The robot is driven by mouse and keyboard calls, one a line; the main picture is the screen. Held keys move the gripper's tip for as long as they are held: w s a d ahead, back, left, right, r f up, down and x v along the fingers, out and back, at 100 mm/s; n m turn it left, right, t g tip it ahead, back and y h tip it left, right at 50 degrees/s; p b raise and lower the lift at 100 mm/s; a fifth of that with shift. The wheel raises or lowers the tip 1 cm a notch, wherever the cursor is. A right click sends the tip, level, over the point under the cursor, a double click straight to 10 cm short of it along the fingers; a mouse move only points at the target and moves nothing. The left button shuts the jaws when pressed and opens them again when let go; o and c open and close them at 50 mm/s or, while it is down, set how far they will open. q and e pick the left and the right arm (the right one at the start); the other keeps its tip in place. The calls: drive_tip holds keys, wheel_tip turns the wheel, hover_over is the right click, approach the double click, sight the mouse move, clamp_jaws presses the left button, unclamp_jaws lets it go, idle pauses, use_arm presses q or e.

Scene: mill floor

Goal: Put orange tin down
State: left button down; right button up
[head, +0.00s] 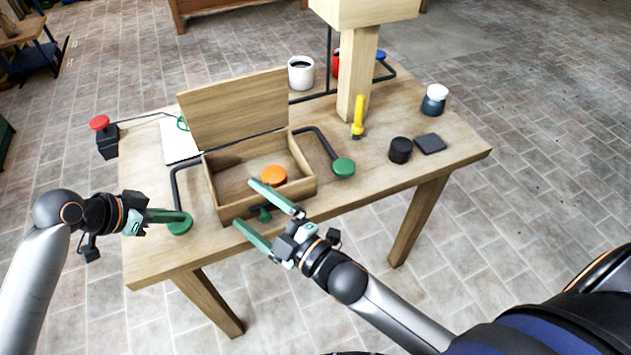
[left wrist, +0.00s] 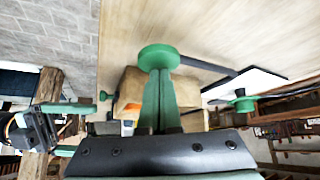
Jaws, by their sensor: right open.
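The orange tin (head: 273,175) sits inside the open wooden box (head: 232,212), near its right front, with its round orange top showing; its lower part is hidden. My right gripper (head: 245,203) is open and empty at the front of the box. One of its fingers reaches over the front wall, just in front of the tin; I cannot tell whether it touches. My left gripper (head: 181,216) has its fingers together at the left green knob (head: 180,225). In the left wrist view the shut fingers (left wrist: 160,78) overlap this knob (left wrist: 158,56); any contact is unclear.
The box lid (head: 233,108) stands open at the back. A black bar with a green knob (head: 343,167) stands right of the box. A wooden post (head: 356,80), yellow tool (head: 358,115), black tin (head: 400,150) and dark square pad (head: 430,143) occupy the right. The front right tabletop is clear.

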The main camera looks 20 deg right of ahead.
drive_tip(key=s+d+f+m+g+h, duration=0.3)
drive_tip(key=s+d+f+m, duration=0.2)
drive_tip(key=f, duration=0.5)
drive_tip(key=s+d+f+m+g+h, duration=0.3)
drive_tip(key=s+d+f+m, duration=0.3)
drive_tip(key=s+f+m, duration=0.3)
wheel_tip(320, 180, down, 3)
drive_tip(key=shift+s+d+r+g+h, duration=0.2)
drive_tip(key=shift+s+g+h, duration=0.1)
drive_tip(key=shift+s+g, duration=0.4)
drive_tip(key=a+r+v, duration=0.1)
drive_tip(key=a+v, duration=0.1)
drive_tip(key=v, duration=1)
drive_tip(key=shift+w+r, duration=0.2)
drive_tip(key=shift+r, duration=0.2)
drive_tip(key=shift+a, duration=0.1)
use_arm(q)
wheel_tip(320, 180, up, 6)
drive_tip(key=p, duration=0.5)
drive_tip(key=shift+f+p, duration=0.2)
drive_tip(key=shift+p, duration=0.2)
drive_tip(key=shift+r, duration=0.75)
use_arm(e)
wheel_tip(320, 180, up, 6)
